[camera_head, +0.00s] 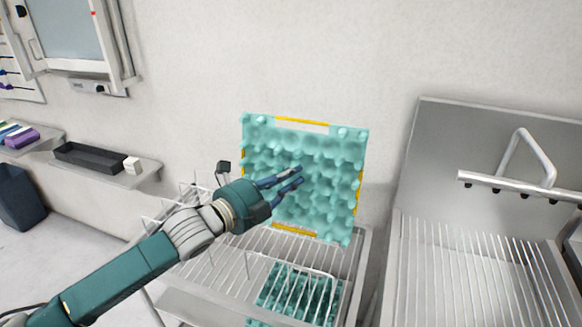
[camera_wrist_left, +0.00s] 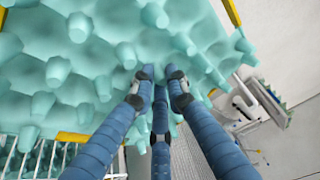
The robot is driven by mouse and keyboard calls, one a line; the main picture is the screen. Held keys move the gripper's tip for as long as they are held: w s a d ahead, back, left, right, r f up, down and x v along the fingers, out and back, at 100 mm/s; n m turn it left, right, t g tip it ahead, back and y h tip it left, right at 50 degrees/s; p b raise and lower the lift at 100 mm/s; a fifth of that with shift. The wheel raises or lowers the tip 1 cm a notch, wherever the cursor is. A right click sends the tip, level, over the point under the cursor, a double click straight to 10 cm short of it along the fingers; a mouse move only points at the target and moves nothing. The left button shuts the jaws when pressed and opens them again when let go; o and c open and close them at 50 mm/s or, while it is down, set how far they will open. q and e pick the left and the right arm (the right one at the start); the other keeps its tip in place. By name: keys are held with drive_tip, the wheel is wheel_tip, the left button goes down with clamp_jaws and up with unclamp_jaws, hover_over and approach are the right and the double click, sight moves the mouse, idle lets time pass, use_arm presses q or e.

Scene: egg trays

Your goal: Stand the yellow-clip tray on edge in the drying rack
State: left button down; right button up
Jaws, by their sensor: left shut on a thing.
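The teal egg tray with yellow clips (camera_head: 335,165) is upright, its bumpy face toward me, at the back of the wire drying rack (camera_head: 215,262). Yellow clips show on its top, bottom and side edges. My left gripper (camera_head: 298,178) reaches it from the left and is shut on its bumps near the middle. The left wrist view shows the blue fingers (camera_wrist_left: 160,78) close together at the tray's knobs (camera_wrist_left: 60,70). I cannot tell whether the tray's lower edge touches the rack. My right gripper is not in view.
Another teal tray (camera_head: 300,300) shows among the wires at the rack's front right. A steel sink unit with a ribbed drainer (camera_head: 470,265) and a rail (camera_head: 510,188) stands to the right. A wall shelf with a black bin (camera_head: 90,158) is at left.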

use_arm(q)
drive_tip(key=shift+r+p, duration=0.3)
drive_tip(key=shift+r, duration=0.15)
drive_tip(key=shift+s+f, duration=0.1)
drive_tip(key=shift+f, duration=0.05)
drive_tip(key=b, duration=0.6)
hover_over(291, 230)
wheel_tip(291, 230, down, 7)
drive_tip(key=shift+r, duration=0.2)
drive_tip(key=shift+f+b, duration=1.1)
drive_tip(key=shift+f, duration=0.8)
drive_tip(key=shift+f+b, duration=2.55)
drive_tip(key=shift+f, duration=1.5)
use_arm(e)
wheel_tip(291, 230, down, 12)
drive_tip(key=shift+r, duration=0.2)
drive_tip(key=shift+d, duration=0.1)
use_arm(q)
drive_tip(key=c, duration=1.7)
unclamp_jaws()
drive_tip(key=shift+o, duration=0.2)
drive_tip(key=shift+f, duration=0.1)
